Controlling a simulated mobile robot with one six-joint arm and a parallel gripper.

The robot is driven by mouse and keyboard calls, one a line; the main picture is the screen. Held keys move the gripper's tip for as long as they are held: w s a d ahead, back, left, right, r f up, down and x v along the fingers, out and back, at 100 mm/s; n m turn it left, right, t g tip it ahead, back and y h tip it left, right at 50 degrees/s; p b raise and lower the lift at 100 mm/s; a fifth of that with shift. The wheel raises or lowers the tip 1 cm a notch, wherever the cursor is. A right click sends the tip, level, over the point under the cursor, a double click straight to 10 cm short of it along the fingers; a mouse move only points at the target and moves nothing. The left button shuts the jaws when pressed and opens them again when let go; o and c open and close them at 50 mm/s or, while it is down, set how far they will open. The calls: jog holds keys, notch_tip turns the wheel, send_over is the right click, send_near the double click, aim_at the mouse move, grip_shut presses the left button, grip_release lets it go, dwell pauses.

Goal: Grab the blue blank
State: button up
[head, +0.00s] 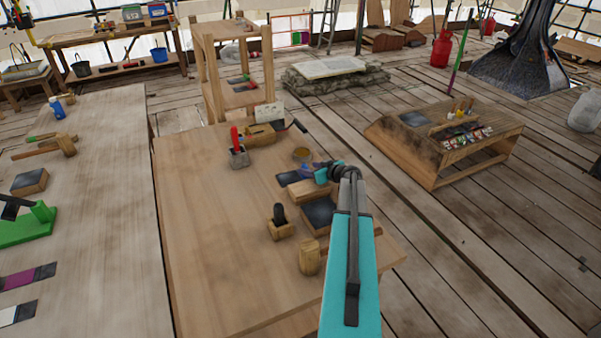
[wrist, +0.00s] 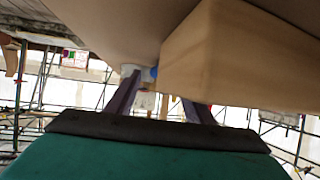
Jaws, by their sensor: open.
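My gripper (head: 308,167) is low over the right part of the middle workbench (head: 200,220), with dark bluish fingers pointing left in the head view. In the wrist view its two fingers (wrist: 160,92) stand apart and nothing is clearly held. A pale wooden block (head: 308,191) lies beside the fingers; a large wooden block (wrist: 245,55) fills the right of the wrist view. A small blue patch (wrist: 153,73) shows beyond the fingers, next to a whitish shape. I cannot tell whether it is the blue blank. No blue blank is clearly identifiable; my arm hides part of the bench.
The bench's left front is clear. Another table (head: 100,200) stands left.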

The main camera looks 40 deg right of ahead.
jog(key=shift+p+x, duration=0.3)
jog(key=shift+x, duration=0.65)
grip_shut()
